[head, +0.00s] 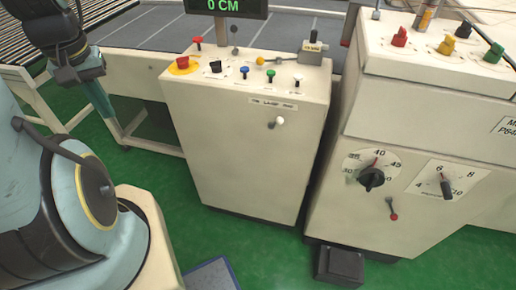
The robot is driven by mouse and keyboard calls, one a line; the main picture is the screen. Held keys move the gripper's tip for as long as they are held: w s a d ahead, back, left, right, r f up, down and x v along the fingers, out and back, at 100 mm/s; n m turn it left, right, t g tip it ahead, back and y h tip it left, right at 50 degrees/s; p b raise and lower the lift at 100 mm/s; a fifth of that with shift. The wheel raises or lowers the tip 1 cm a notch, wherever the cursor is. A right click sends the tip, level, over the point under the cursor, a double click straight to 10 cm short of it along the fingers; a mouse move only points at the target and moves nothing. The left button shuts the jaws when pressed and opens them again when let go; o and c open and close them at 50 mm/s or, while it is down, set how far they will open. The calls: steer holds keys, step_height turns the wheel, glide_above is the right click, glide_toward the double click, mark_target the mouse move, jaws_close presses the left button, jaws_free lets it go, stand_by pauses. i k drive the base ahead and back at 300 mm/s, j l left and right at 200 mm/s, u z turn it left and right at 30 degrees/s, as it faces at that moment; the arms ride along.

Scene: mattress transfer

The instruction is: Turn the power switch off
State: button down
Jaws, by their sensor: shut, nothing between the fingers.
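I cannot tell for sure which control is the power switch. A small white-tipped toggle (278,122) sits on the front of the middle cream cabinet (235,160), under a label too small to read. A red-tipped lever (392,208) is on the front of the right machine (425,120), below a black dial (371,178). A second black dial (446,188) sits beside it. My gripper (107,113) is at the upper left, pointing down, shut and empty. It is left of the middle cabinet and apart from all these controls.
The middle cabinet's top carries a red button (183,62), a black switch (215,66), several coloured knobs and a lever box (312,50). A display (227,7) reads 0 CM. A black pedal (340,266) stands on the green floor (240,228), which is open in front of the middle cabinet.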

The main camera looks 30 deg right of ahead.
mark_target(182, 62)
steer(key=l+u, duration=0.7)
steer(key=l, duration=0.2)
steer(key=k+l+u, duration=0.15)
steer(key=l+u, duration=0.2)
steer(key=l, duration=0.1)
